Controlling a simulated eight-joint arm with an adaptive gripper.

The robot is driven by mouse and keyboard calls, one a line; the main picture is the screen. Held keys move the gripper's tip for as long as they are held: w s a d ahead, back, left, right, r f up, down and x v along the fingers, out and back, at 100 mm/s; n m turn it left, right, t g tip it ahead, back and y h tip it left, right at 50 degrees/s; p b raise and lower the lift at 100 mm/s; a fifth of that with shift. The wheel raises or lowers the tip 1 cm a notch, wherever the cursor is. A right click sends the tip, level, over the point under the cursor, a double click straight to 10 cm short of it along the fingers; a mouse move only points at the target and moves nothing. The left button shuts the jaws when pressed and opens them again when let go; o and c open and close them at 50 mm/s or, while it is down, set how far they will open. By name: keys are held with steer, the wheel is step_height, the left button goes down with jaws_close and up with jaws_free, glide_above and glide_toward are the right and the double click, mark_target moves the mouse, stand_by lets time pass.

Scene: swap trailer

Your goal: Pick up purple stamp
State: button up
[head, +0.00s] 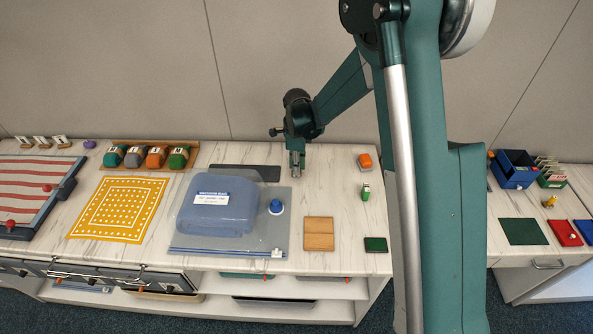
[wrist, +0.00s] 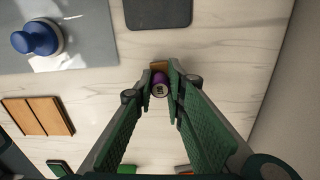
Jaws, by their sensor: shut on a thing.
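The purple stamp (wrist: 160,85) shows in the wrist view between my fingertips, with a tan edge just beyond it. My gripper (wrist: 160,80) is shut on it, with one green finger on each side. In the head view my gripper (head: 296,171) points down over the white table, right of the dark flat pad. The stamp cannot be made out there. Whether it touches the table is not clear.
A blue round-topped piece (head: 276,206) stands on the grey mat (head: 283,238) beside the blue lidded box (head: 214,212). Orange (head: 365,161) and green (head: 366,193) stamps stand to the right.

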steer(key=shift+r+p, duration=0.3)
steer(key=shift+r, duration=4.75)
